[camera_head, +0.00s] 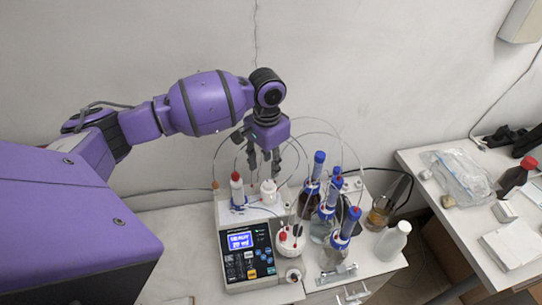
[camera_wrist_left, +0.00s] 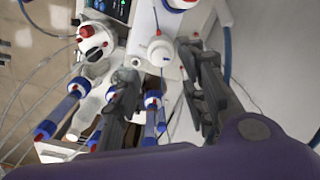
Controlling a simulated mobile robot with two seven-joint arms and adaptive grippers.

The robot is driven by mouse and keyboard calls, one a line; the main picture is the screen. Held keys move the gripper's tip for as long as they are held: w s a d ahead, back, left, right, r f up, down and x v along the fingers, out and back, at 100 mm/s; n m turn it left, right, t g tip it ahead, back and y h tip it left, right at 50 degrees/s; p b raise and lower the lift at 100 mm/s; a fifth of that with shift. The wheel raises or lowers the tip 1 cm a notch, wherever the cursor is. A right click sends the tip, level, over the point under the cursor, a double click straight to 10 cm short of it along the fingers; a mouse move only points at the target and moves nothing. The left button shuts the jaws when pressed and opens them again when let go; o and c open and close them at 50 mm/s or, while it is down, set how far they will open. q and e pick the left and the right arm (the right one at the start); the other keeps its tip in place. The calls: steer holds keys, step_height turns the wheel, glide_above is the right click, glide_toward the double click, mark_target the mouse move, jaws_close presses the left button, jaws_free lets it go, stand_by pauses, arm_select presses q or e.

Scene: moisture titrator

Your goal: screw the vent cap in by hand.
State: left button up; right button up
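A small white bottle-like part with a round white cap (camera_head: 268,186) stands on the back of the titrator (camera_head: 238,245). I cannot tell for sure whether this is the vent cap. My left gripper (camera_head: 264,168) points down just above it, with its fingers apart and nothing visible between them. In the left wrist view the white cap (camera_wrist_left: 160,50) shows beyond and between the spread fingertips of the left gripper (camera_wrist_left: 165,70), with a small red spot on its rim. I cannot tell whether a finger touches it. My right gripper is not in view.
A white bottle with a red cap (camera_head: 237,187) stands close left of the gripper. Several blue-capped bottles (camera_head: 330,195) with thin looping tubes crowd the right. A white vessel with red cap (camera_head: 289,240) is in front. A side table (camera_head: 478,215) stands farther right.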

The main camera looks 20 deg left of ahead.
mark_target(268, 182)
arm_select(q)
steer(key=shift+f, duration=0.8)
step_height(268, 182, down, 2)
steer(key=shift+w+f+b, duration=0.1)
steer(key=shift+f+b, duration=0.15)
steer(key=shift+b, duration=0.2)
steer(key=shift+f+b, duration=0.45)
steer(key=shift+f, duration=0.25)
step_height(268, 182, down, 2)
steer(key=shift+f+b, duration=0.1)
steer(key=shift+b, duration=0.55)
steer(key=shift+w+r, duration=0.1)
steer(key=shift+r, duration=0.3)
steer(key=shift+f+p, duration=0.2)
steer(key=shift+p, duration=0.15)
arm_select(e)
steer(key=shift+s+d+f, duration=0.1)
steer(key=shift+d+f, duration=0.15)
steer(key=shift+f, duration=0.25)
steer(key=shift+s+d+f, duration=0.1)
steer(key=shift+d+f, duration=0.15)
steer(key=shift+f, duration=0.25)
